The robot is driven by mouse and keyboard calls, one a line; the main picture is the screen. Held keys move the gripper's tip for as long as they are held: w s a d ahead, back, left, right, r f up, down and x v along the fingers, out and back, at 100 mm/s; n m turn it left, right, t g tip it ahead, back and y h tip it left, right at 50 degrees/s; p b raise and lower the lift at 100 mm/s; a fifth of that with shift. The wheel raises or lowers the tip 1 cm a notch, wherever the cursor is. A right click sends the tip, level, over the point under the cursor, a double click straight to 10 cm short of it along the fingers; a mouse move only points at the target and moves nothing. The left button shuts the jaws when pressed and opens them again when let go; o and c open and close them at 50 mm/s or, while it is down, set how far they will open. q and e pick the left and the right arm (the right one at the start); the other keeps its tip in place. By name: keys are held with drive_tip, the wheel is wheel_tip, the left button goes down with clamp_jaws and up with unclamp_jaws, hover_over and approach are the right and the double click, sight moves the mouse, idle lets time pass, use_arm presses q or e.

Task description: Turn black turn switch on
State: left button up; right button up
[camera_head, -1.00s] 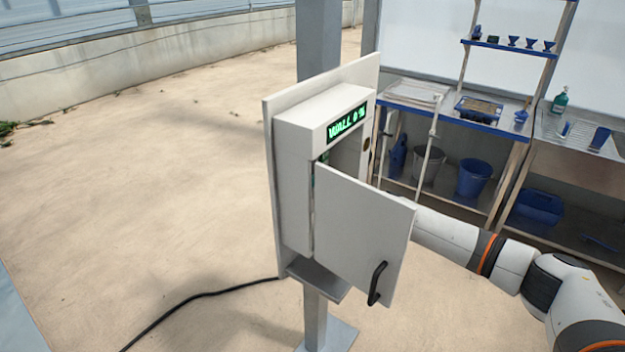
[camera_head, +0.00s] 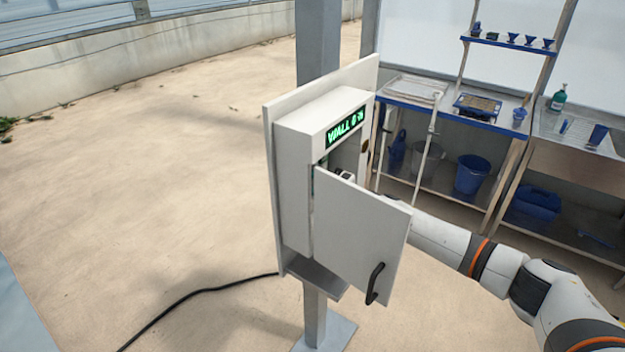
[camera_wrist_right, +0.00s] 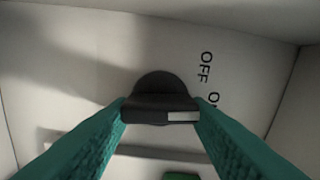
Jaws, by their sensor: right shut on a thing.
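The black turn switch (camera_wrist_right: 165,100) is in the right wrist view, mounted on a pale panel. A white mark sits on the right part of its bar. The word OFF is printed up and right of it, and ON, partly hidden by a finger, is below OFF. My right gripper (camera_wrist_right: 162,112) has its green fingers on both sides of the switch bar, closed on it. In the head view the arm reaches behind the half-open door (camera_head: 358,235) of the white box (camera_head: 298,190); the switch is hidden there. My left gripper is out of view.
The box's green display (camera_head: 345,128) reads WALL and further unclear characters. The door has a black handle (camera_head: 374,284) and stands between the head camera and my right gripper. A shelf bench (camera_head: 385,98) with buckets is behind. The floor at left is clear except for a black cable (camera_head: 200,293).

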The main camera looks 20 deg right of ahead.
drive_tip(key=shift+m, duration=0.7)
drive_tip(key=o, duration=1)
drive_tip(key=shift+d+f, duration=0.1)
drive_tip(key=b+v, duration=0.4)
drive_tip(key=v, duration=0.8)
